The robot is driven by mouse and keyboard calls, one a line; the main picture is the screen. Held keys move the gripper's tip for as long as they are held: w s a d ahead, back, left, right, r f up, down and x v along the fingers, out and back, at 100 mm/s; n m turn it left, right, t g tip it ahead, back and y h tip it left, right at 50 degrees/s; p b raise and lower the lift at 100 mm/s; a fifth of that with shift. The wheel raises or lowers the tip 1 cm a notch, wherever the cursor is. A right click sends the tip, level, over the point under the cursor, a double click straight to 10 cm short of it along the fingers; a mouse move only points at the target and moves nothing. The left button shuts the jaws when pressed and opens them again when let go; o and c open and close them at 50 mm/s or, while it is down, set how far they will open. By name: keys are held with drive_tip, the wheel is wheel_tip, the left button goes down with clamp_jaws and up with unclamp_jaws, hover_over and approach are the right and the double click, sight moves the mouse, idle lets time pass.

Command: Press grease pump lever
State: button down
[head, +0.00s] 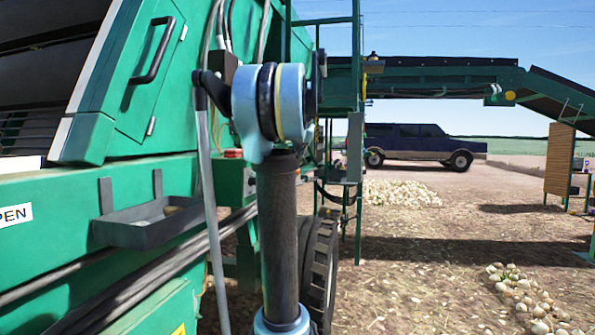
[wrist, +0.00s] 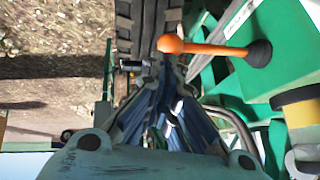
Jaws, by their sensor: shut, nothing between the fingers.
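An orange lever (wrist: 205,48) with a round knob on its left end shows at the top of the wrist view. Its other end meets a black round mount on a green panel; it looks like the grease pump lever. My gripper (wrist: 160,68) is shut and empty, its blue-grey fingers pointing up the picture. The fingertips lie just below the knob in the picture; I cannot tell whether they touch it. In the head view my arm crosses the middle, and neither the gripper nor the orange lever can be made out.
A yellow and black cylinder (wrist: 298,110) stands to the right in the wrist view. The green machine (head: 120,230) with a grey tray (head: 150,226) fills the left of the head view. A tyre (head: 320,265) stands behind my arm. Open ground with onion heaps (head: 400,193) lies right.

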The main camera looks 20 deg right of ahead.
drive_tip(key=shift+v, duration=1.8)
drive_tip(key=shift+f, duration=0.1)
drive_tip(key=s+a+f+n+g+y, duration=0.2)
drive_tip(key=s+a+f+n, duration=0.2)
drive_tip(key=s+a+f, duration=1.25)
drive_tip(key=s+a+f+n+g, duration=0.1)
drive_tip(key=s+a+f, duration=0.2)
drive_tip(key=s+f, duration=0.3)
drive_tip(key=s+a+f+n, duration=0.1)
drive_tip(key=s+a+f, duration=0.2)
drive_tip(key=f, duration=0.9)
drive_tip(key=s+a+f+n+g, duration=0.1)
drive_tip(key=s+a+f+n, duration=0.1)
drive_tip(key=s+f, duration=0.8)
drive_tip(key=shift+a+g, duration=0.3)
drive_tip(key=shift+a, duration=0.2)
